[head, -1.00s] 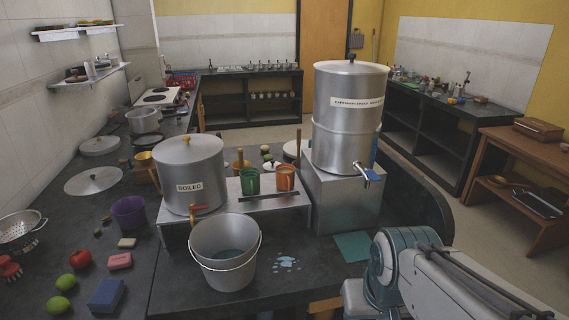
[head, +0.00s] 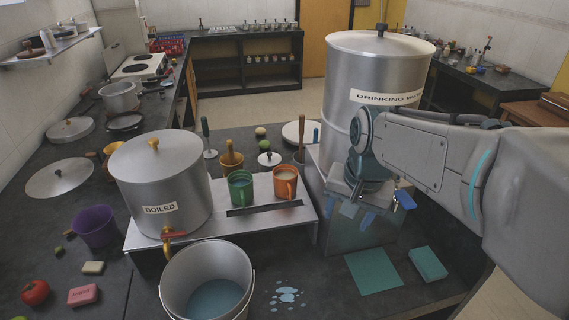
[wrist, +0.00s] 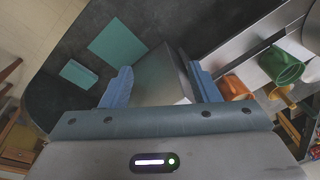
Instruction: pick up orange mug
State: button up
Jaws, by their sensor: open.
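The orange mug (head: 284,185) stands upright on the low steel stand (head: 150,234), to the right of a green mug (head: 240,186), with something pale brown inside. It also shows at the right in the wrist view (wrist: 236,88), outside my fingers. My gripper (head: 357,216) is open, with blue fingers pointing down in front of the steel block under the drinking water canister, right of the mug in the head view. In the wrist view, only part of the steel block shows between the fingers of my gripper (wrist: 160,82).
The large drinking water canister (head: 345,85) rises behind my arm. The boiled water canister (head: 160,185) stands left of the mugs. A steel bucket (head: 175,283) and a puddle (head: 287,295) are in front. A dark slot lies before the mugs; wooden-handled tools stand behind.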

jog(key=w+a+r+m+g, duration=0.1)
jog(key=w+a+m, duration=0.15)
jog(key=w, duration=0.35)
jog(key=w+a+r+m, duration=0.1)
jog(key=w+a+m, duration=0.1)
jog(key=w+m, duration=0.35)
jog(key=m+g+p, duration=0.1)
jog(key=m+p, duration=0.1)
jog(key=m, duration=0.1)
send_near(289, 185)
jog(key=shift+h, duration=0.3)
jog(key=f, duration=1.2)
jog(key=shift+s+a+f, duration=0.1)
jog(key=shift+a+f, duration=0.1)
jog(key=c, duration=1.1)
